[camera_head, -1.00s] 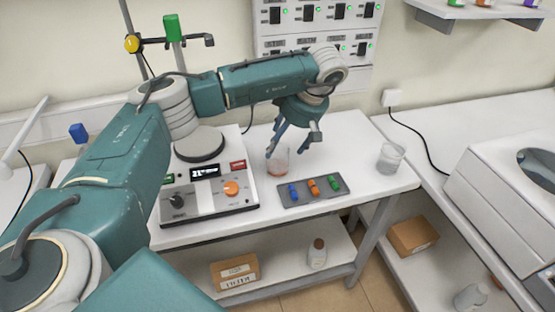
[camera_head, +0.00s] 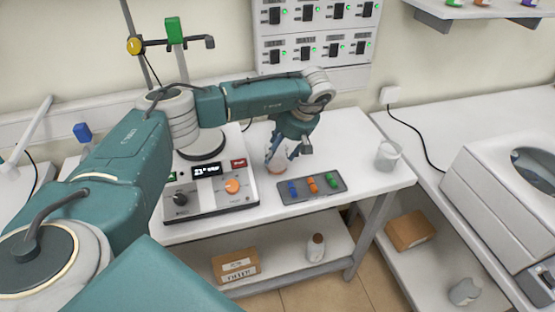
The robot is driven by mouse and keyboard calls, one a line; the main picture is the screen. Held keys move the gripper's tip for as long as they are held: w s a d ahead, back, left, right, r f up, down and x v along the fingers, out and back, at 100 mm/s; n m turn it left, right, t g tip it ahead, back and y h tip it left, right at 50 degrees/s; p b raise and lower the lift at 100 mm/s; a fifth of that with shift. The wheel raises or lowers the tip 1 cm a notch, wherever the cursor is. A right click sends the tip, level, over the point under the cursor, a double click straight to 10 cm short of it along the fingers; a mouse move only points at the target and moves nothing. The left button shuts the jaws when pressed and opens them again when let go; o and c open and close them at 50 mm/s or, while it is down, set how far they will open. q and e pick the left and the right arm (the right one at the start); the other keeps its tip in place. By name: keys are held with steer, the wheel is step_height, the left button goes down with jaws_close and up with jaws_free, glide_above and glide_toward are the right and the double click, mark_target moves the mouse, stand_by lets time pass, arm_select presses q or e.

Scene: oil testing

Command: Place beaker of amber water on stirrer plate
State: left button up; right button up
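The beaker of amber water (camera_head: 277,162) is small and clear, with an amber band low in it. It stands upright on the white table, right of the stirrer. The stirrer is a white box with a display, an orange knob and a round grey plate (camera_head: 204,149). The plate looks empty, and my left arm hides part of it. My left gripper (camera_head: 287,154) points down at the beaker from above. Its fingers are spread, one at the beaker's left side and the other to its right. Whether they touch the glass is unclear. My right gripper is not in view.
A grey tray (camera_head: 312,188) with blue, orange and green pieces lies just in front of the beaker. Another clear beaker (camera_head: 387,155) stands near the table's right end. A stand with a green clamp (camera_head: 173,31) rises behind the stirrer.

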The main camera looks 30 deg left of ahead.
arm_select(q)
steer(key=shift+c, duration=0.8)
steer(key=shift+r, duration=0.1)
